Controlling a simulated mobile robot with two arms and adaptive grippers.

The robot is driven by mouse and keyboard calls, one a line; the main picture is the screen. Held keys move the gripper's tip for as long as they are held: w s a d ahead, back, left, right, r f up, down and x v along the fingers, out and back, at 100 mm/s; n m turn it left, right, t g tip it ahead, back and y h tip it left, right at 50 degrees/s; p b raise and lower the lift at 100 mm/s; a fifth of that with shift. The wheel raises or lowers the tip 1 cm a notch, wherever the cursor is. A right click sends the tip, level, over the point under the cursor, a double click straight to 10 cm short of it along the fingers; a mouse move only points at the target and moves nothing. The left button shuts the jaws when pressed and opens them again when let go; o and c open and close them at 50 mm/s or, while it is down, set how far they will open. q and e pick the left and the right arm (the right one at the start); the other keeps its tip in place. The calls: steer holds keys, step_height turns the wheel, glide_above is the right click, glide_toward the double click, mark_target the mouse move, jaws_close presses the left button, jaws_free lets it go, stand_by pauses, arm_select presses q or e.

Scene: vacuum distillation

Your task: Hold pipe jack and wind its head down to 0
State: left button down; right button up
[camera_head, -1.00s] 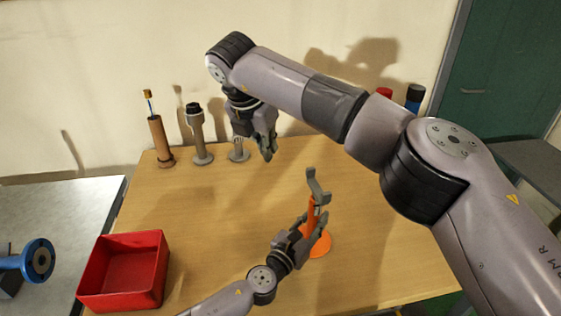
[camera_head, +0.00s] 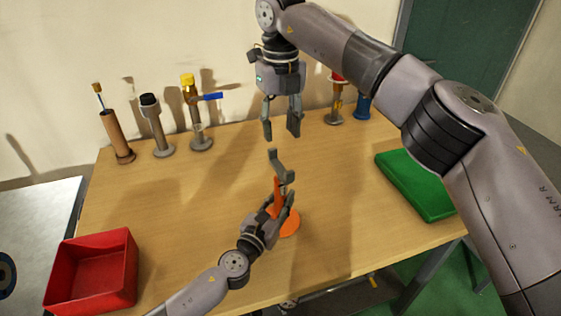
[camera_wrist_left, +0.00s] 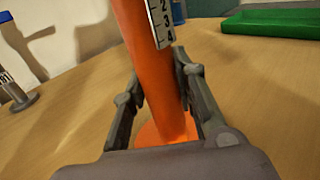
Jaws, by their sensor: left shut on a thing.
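The pipe jack has an orange body with a round orange foot (camera_head: 290,223) on the table and a grey V-shaped head (camera_head: 281,166) on top. It stands upright near the table's middle. My left gripper (camera_head: 283,200) is shut on the orange body, below the head. In the left wrist view the orange body (camera_wrist_left: 150,70) stands between the two fingers, and a white scale (camera_wrist_left: 160,22) with numbers down to 4 shows on it. My right gripper (camera_head: 282,118) points down above and behind the jack's head, fingers apart and empty. It is clear of the head.
A red bin (camera_head: 92,272) stands at the front left, and a green tray (camera_head: 415,185) lies at the right. Several stands and tools, including a brown holder (camera_head: 117,138) and a yellow-topped piece with a blue handle (camera_head: 190,95), line the back edge.

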mark_target(281, 168)
step_height(281, 168, down, 10)
steer(key=shift+f, duration=0.1)
steer(key=shift+c, duration=0.5)
jaws_close()
